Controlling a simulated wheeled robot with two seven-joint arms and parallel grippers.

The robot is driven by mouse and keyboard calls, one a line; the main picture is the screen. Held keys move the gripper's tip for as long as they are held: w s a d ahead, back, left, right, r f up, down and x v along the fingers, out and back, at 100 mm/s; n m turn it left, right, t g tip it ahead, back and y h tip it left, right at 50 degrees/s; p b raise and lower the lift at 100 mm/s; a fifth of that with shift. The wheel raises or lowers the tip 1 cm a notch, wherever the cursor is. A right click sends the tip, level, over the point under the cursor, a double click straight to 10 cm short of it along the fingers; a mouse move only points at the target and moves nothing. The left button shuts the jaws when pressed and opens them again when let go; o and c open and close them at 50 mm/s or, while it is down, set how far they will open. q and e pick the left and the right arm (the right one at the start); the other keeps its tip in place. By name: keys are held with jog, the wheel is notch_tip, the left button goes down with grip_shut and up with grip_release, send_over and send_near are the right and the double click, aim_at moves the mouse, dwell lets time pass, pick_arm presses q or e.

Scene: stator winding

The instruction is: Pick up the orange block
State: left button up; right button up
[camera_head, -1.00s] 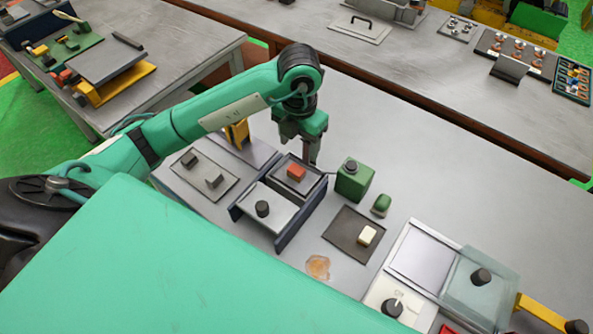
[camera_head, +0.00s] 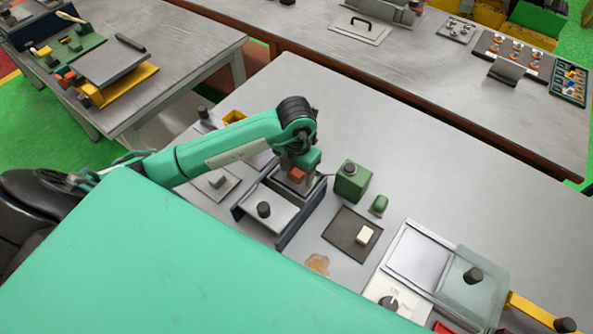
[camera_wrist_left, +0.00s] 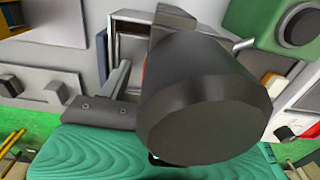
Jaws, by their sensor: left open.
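The orange block (camera_head: 296,174) sits in a small dark-rimmed tray (camera_head: 283,186) on the near table. My left gripper (camera_head: 301,178) is above that tray, right by the block, and is open. Its arm comes in from the left, and its fingers are mostly hidden in the head view. In the left wrist view one grey finger (camera_wrist_left: 118,85) shows beside a large dark cylinder that blocks the middle. Only a thin orange sliver of the block (camera_wrist_left: 145,68) shows behind the cylinder. I cannot tell whether a finger touches the block. My right gripper is not in view.
A raised plate with a black knob (camera_head: 264,210) stands directly in front of the tray. A green container (camera_head: 351,181) stands close on the right, with a small green piece (camera_head: 379,204) beside it. A cream block (camera_head: 363,235) lies on a dark mat. The table's far right is clear.

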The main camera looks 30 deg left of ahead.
pick_arm(q)
jog(key=c, duration=1.1)
jog(key=shift+r, duration=0.1)
jog(key=shift+r, duration=0.6)
notch_tip(320, 180, up, 8)
jog(key=shift+w+f+b, duration=0.1)
jog(key=shift+f+b, duration=0.05)
jog(key=shift+b, duration=1)
notch_tip(320, 180, up, 11)
send_over(297, 171)
